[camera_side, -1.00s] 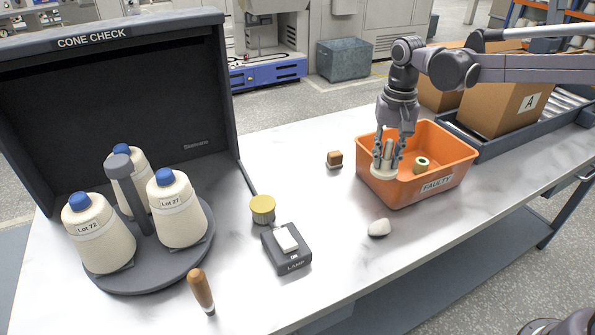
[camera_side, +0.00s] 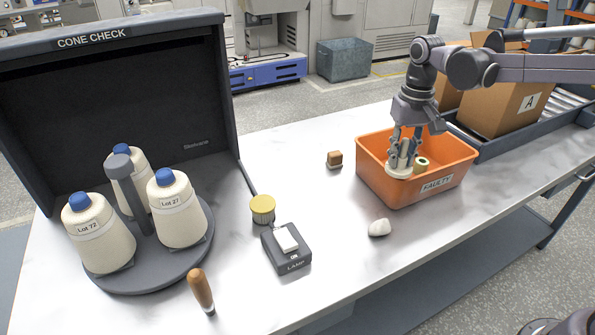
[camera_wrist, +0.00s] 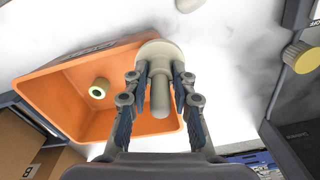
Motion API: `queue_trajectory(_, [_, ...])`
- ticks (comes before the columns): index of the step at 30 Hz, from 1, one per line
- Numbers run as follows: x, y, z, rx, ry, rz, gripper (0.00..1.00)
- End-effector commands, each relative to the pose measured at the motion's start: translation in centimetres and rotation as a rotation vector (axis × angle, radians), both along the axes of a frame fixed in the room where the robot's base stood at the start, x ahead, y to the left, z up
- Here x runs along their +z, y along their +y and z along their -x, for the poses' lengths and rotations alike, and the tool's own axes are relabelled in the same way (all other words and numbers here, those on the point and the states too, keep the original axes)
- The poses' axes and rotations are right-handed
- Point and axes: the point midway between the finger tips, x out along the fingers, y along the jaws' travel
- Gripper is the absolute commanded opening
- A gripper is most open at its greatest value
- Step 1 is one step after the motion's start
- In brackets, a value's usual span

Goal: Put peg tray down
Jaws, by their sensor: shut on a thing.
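The peg tray (camera_side: 397,173) is a cream round disc with a thick upright peg. My gripper (camera_side: 403,156) is shut on its peg, with the disc hanging below the fingers. The tray shows in front of the orange bin's interior in the side view; its exact height is hard to tell. In the wrist view, the peg tray (camera_wrist: 158,49) has its peg between the fingers of my gripper (camera_wrist: 160,80). The disc overlaps the bin's rim in that view. Part of the peg is hidden by the fingers in the side view.
The orange FAULTY bin (camera_side: 437,184) holds a green and cream bobbin (camera_side: 421,164). The turntable (camera_side: 150,284) carries cones. Bare table lies between.

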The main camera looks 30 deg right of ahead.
Motion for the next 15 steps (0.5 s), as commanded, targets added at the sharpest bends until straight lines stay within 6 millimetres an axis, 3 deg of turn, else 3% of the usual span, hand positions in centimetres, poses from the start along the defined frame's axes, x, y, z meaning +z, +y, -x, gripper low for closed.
queue_trajectory(8, [0.2, 0.6, -1.3, 0.008, 0.0, 0.0, 0.0])
queue_trajectory(15, [0.5, 3.1, -6.4, 0.038, 0.0, -0.001, 0.0])
